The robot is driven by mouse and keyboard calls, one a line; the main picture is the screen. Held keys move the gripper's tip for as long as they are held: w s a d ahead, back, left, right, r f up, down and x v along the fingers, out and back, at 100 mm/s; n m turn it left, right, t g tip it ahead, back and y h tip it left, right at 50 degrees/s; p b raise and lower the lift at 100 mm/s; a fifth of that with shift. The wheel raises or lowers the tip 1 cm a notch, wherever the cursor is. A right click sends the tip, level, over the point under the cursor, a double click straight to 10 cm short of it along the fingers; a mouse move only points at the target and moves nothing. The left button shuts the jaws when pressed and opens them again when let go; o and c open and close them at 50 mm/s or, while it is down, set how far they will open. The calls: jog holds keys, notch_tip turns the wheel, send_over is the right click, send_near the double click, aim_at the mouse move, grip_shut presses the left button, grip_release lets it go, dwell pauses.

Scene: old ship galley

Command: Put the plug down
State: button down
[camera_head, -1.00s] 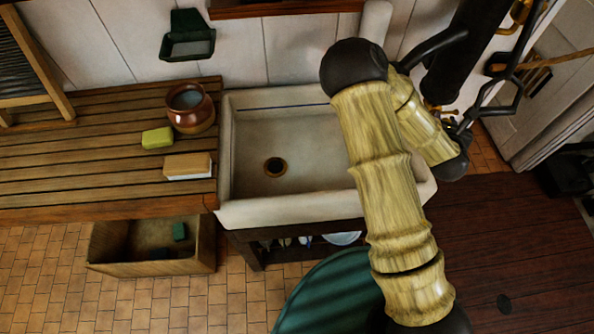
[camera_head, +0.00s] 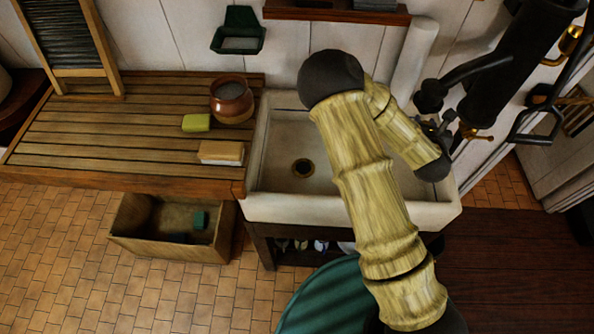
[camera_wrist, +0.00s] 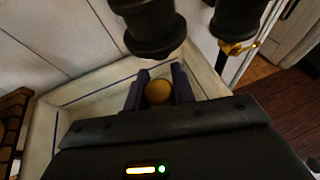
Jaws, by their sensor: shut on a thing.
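In the wrist view, my gripper (camera_wrist: 158,90) is shut on a round yellow-brown thing, which looks like the plug (camera_wrist: 158,93). It is held between the two dark fingers, over the pale sink (camera_wrist: 85,88) and close below a black fitting (camera_wrist: 152,30). In the head view, my arm reaches across the right part of the sink (camera_head: 290,207), and I cannot make out the fingers or the plug there. The sink's drain hole (camera_head: 303,168) is open and dark.
A slatted wooden drainboard (camera_head: 110,135) left of the sink holds a brown pot (camera_head: 231,103), a yellow-green soap (camera_head: 196,123) and a brush-like block (camera_head: 221,152). An open wooden box (camera_head: 155,245) sits on the floor below. Black pipework (camera_head: 490,70) stands close on the right.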

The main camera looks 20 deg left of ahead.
jog(key=shift+a, duration=0.1)
dwell(0.3)
jog(key=a+f+n+g+y+b, duration=0.2)
jog(key=a+f+n+y+b, duration=0.45)
jog(key=a+f+b, duration=0.9)
jog(key=s+a+f+n+g+y+b, duration=0.1)
jog(key=a+f+n+g+y+b, duration=0.1)
jog(key=a+b, duration=0.4)
jog(key=s+a+f+n+g+y+b, duration=0.2)
jog(key=a+n+g+y+b, duration=0.2)
jog(key=a, duration=0.8)
jog(key=n+g+b, duration=0.1)
jog(key=n+b, duration=0.1)
jog(key=b, duration=0.1)
jog(key=shift+f+g, duration=0.35)
jog(key=shift+g, duration=0.05)
jog(key=shift+a+y, duration=0.1)
jog(key=shift+y, duration=0.15)
jog(key=shift+f, duration=3.15)
